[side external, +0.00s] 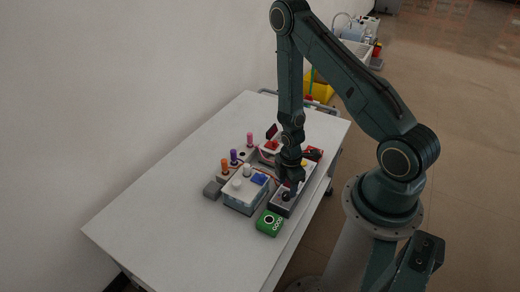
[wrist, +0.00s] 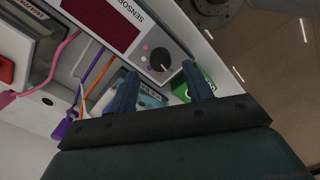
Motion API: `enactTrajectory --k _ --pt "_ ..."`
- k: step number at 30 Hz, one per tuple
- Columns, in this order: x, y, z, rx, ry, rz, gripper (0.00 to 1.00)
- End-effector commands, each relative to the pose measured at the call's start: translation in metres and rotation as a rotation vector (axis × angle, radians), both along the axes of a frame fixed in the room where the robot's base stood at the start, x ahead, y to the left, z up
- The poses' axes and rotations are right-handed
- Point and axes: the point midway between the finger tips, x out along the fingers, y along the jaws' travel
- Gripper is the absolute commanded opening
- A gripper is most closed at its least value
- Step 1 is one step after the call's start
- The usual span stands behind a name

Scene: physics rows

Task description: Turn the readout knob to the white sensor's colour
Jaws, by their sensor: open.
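The readout knob (wrist: 160,60) is a black dial on a light panel marked "SENSOR", beside a dark red display (wrist: 105,22). Small coloured dots, including a pink one (wrist: 145,47), sit along its left side. A short pale mark shows on the knob, but its exact heading is hard to read. My gripper (wrist: 158,74) is open, with one fingertip on either side of the knob in the picture; contact cannot be told. In the side view my gripper (side external: 290,187) points down at the readout box (side external: 280,208) and hides its knob. Which sensor the white cable reaches is unclear.
Coloured posts stand left of the boxes: pink (side external: 250,137), purple (side external: 233,155) and orange (side external: 225,165). Pink, purple and orange cables (wrist: 98,75) run near the panel. The front-left table (side external: 150,220) is clear.

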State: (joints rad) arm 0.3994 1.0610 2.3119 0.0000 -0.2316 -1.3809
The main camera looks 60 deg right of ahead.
Motion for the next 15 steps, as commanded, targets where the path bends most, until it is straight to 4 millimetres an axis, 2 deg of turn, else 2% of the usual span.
enactTrajectory --k 6,15 --pt "-0.001 0.0 -0.022 0.001 0.002 0.0 0.5" --pt "0.0 0.0 -0.038 0.0 0.0 0.0 0.5"
